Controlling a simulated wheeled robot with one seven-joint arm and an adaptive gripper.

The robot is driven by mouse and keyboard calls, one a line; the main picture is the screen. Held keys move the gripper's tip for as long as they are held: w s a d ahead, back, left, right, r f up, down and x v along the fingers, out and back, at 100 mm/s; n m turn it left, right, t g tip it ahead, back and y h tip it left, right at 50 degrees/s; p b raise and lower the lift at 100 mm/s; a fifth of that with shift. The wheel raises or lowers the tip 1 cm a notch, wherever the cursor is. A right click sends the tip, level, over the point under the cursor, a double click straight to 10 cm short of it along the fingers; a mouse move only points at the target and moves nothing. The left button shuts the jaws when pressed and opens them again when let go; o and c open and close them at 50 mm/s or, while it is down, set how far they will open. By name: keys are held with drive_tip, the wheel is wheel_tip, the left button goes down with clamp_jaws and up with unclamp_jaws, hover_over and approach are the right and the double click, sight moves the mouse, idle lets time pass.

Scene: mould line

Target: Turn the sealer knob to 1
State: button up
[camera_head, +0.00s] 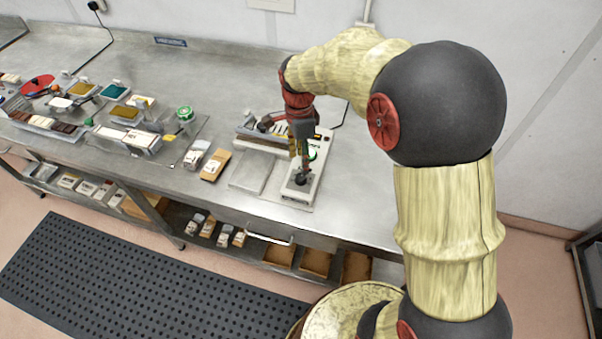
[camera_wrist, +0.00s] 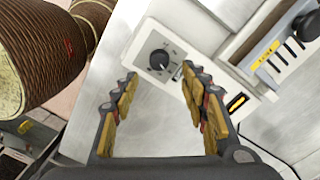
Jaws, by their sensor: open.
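The sealer knob (camera_wrist: 160,59) is a round black dial with a pale pointer line, set on a light grey panel with marks around it. The numbers are too small to read. In the wrist view my gripper (camera_wrist: 158,92) is open, its two yellow-padded fingers apart. The knob shows between and just beyond the fingertips, with no visible contact. In the head view my gripper (camera_head: 301,178) points down over the front end of the sealer (camera_head: 308,190), and it hides the knob there.
A bar-like part of the sealer with a yellow label (camera_wrist: 266,54) lies to the right of the knob. A flat grey plate (camera_head: 250,172) is left of the sealer on the steel bench (camera_head: 350,205). Small boxes (camera_head: 215,166) stand further left. The bench right of the sealer is clear.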

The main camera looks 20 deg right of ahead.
sight(301, 176)
drive_tip(key=f+b, duration=0.1)
drive_tip(key=f, duration=0.6)
drive_tip(key=shift+s+f, duration=0.2)
drive_tip(key=shift+c, duration=0.4)
drive_tip(key=c, duration=1.1)
